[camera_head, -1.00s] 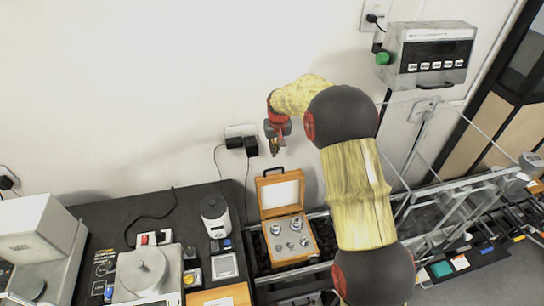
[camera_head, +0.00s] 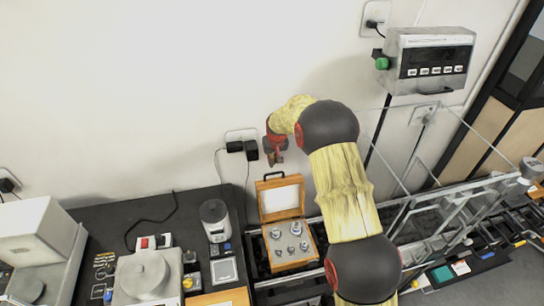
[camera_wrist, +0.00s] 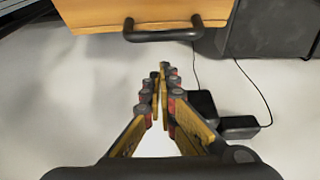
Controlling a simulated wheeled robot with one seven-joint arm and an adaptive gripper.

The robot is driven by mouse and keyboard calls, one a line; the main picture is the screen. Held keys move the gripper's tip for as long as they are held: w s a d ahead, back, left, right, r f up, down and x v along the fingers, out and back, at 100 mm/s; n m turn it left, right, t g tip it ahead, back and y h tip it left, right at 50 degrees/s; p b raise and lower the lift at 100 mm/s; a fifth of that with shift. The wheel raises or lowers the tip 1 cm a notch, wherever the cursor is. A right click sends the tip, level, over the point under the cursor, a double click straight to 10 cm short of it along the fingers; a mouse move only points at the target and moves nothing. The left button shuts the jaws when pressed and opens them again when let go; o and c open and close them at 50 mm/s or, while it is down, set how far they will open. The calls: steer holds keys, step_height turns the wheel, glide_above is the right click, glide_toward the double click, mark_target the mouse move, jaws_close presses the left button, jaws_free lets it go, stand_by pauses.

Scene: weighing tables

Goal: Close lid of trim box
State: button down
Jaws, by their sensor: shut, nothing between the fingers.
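The trim box (camera_head: 271,268) is a wooden case with several metal weights inside, standing in the middle of the head view. Its lid (camera_head: 281,198) stands open at the back, with a white inner panel and a dark handle on its upper edge. The wrist view shows the lid's wooden back (camera_wrist: 140,12) and its black handle (camera_wrist: 163,35) at the top. My gripper (camera_head: 275,159) is above and behind the lid, near the wall. In the wrist view its fingers (camera_wrist: 161,72) are shut and empty, apart from the handle.
Black plugs (camera_head: 243,146) with cables are in a wall socket left of my gripper. A dark table (camera_head: 160,212) with scales stands to the left. A grey metal frame (camera_head: 440,215) lies to the right. A grey control box (camera_head: 430,58) hangs on the wall.

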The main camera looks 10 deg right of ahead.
steer(key=shift+s, duration=1.15)
